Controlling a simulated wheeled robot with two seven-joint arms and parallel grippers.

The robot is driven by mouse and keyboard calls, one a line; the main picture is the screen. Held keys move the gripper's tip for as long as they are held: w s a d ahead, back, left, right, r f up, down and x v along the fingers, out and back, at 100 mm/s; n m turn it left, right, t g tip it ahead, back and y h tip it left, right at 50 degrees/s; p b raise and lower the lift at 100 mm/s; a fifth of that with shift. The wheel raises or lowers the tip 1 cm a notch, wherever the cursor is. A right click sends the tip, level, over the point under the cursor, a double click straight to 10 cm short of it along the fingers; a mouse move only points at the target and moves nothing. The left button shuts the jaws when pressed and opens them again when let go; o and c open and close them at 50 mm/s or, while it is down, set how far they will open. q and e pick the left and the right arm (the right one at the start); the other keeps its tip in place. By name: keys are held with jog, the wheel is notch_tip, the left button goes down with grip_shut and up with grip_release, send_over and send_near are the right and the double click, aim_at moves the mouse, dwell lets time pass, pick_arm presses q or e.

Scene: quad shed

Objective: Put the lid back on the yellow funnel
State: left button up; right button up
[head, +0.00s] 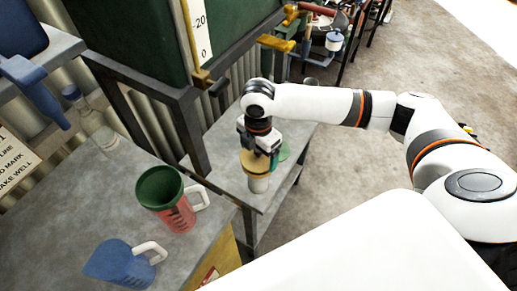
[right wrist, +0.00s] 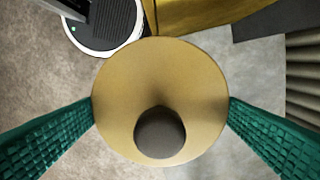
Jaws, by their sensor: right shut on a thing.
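A round yellow piece (right wrist: 160,75) with a dark knob-like centre (right wrist: 160,132) fills the middle of the right wrist view. It looks like the lid, though I cannot tell for sure. My right gripper (right wrist: 160,105) is shut on it, with a green pad against each side. In the head view this yellow piece (head: 255,163) is below the wrist, with a pale, short cylinder (head: 258,184) under it; I cannot tell whether the two are joined. I make out no separate yellow funnel. My left gripper is not in view.
The near grey bench (head: 100,195) holds a red jug (head: 178,215) with a green inside, a blue jug (head: 118,263) and a clear bottle (head: 100,130). Open floor (head: 350,165) is to the right.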

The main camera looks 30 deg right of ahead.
jog(key=shift+f+p, duration=0.2)
jog(key=shift+p, duration=0.75)
dwell(1.1)
dwell(0.4)
jog(key=o, duration=0.7)
jog(key=shift+r+p, duration=3.55)
jog(key=shift+p, duration=0.6)
grip_shut()
